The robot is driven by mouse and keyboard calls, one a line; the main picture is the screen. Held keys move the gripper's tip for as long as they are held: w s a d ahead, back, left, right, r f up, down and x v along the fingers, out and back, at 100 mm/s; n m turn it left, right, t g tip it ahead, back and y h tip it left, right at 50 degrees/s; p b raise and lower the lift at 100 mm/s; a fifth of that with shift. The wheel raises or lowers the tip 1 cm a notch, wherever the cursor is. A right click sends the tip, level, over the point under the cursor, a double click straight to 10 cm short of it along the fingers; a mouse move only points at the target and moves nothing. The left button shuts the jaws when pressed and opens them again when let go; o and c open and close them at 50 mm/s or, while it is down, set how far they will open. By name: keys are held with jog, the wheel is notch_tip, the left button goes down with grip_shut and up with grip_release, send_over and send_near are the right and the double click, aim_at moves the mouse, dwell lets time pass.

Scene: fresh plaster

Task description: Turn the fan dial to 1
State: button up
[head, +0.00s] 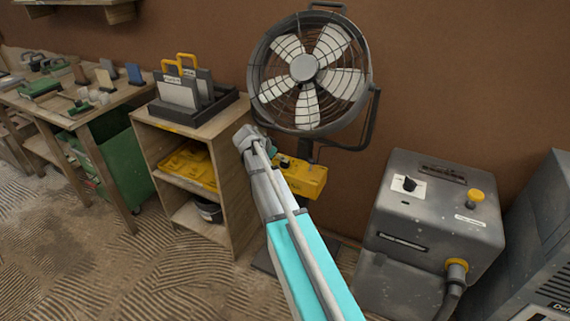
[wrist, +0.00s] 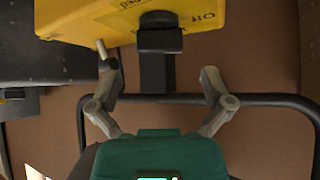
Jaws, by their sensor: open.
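The fan (head: 304,68) stands against the brown wall in the head view, its guard facing me. The yellow control box (head: 308,180) sits on its post below. In the wrist view the box (wrist: 75,20) fills the top edge, with upside-down lettering including "Off". A black block (wrist: 160,40) juts from the box, in line with the dark post; I cannot tell if it is the dial. A small pale peg (wrist: 102,49) shows near the left fingertip; whether they touch is unclear. My gripper (wrist: 160,72) is open, its fingers apart either side of the post. Where the dial points is hidden.
The fan's dark yoke bar (wrist: 265,99) crosses the wrist view just behind the fingers. A wooden shelf unit (head: 195,128) stands left of my arm, and a grey machine (head: 430,215) stands to the right.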

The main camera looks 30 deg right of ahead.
jog(key=shift+b+x, duration=1.2)
jog(key=shift+x, duration=0.9)
jog(key=c, duration=1.1)
jog(key=shift+w+m+g, duration=0.1)
jog(key=shift+m+g, duration=0.2)
jog(key=shift+m, duration=0.1)
jog(key=m+g, duration=0.2)
jog(key=m, duration=0.1)
jog(key=shift+w+g, duration=0.1)
jog(key=shift+g, duration=0.2)
jog(key=m+g, duration=0.3)
jog(key=m, duration=0.2)
jog(key=shift+g+y, duration=0.3)
jog(key=shift+y, duration=0.1)
